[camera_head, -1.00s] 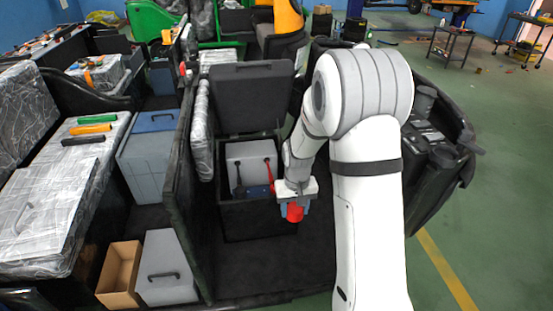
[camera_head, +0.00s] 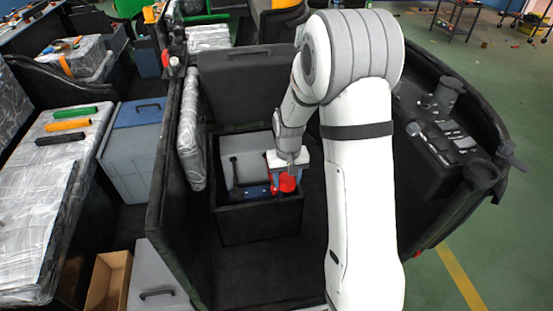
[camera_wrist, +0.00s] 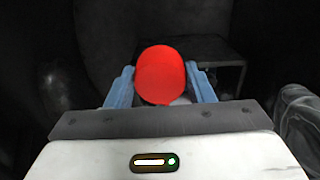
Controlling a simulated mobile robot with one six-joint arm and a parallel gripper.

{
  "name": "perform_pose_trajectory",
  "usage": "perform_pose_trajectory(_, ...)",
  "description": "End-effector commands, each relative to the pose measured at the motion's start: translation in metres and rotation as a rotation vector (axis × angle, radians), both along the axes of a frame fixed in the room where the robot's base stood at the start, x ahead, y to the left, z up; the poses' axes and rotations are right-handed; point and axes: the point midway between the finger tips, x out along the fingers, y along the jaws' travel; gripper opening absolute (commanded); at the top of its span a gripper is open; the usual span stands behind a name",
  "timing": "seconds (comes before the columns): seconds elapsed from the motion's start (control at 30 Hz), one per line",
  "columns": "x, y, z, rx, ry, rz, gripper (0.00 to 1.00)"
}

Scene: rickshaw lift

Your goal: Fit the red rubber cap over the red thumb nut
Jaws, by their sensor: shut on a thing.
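My gripper (camera_head: 287,174) is shut on the red rubber cap (camera_head: 285,184) and holds it over the right side of an open black box (camera_head: 259,222). In the wrist view the cap (camera_wrist: 160,74) sits as a rounded red shape between the two blue-grey fingers (camera_wrist: 161,90). Inside the box is a light grey battery-like block (camera_head: 247,168) with a dark lead on its left and a blue part (camera_head: 256,191) in front. I cannot make out the red thumb nut; the gripper and cap cover the block's right side.
The box's dark raised lid (camera_head: 245,93) stands behind it. A tall black panel (camera_head: 172,170) rises on the left, with a wrapped cushion (camera_head: 192,135) beside it. A dark tray area with tools (camera_head: 440,135) lies to the right. The dark floor (camera_head: 262,272) before the box is clear.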

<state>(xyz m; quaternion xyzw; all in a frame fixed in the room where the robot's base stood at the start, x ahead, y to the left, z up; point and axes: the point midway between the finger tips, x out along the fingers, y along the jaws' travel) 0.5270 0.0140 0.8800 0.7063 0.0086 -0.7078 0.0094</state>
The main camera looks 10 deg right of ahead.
Motion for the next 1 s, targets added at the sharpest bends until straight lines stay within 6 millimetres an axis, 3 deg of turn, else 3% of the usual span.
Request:
perform_pose_trajectory(0.33,0.000,-0.006,0.000,0.000,0.000,-0.017,0.27)
perform_pose_trajectory(0.47,0.014,-0.007,-0.013,0.000,0.000,-0.059,0.27)
perform_pose_trajectory(0.57,0.042,-0.008,-0.036,0.000,0.000,-0.149,0.27)
perform_pose_trajectory(0.8,0.137,-0.008,-0.111,-0.001,0.000,-0.500,0.27)
perform_pose_trajectory(1.0,0.191,-0.008,-0.157,-0.002,0.000,-0.747,0.27)
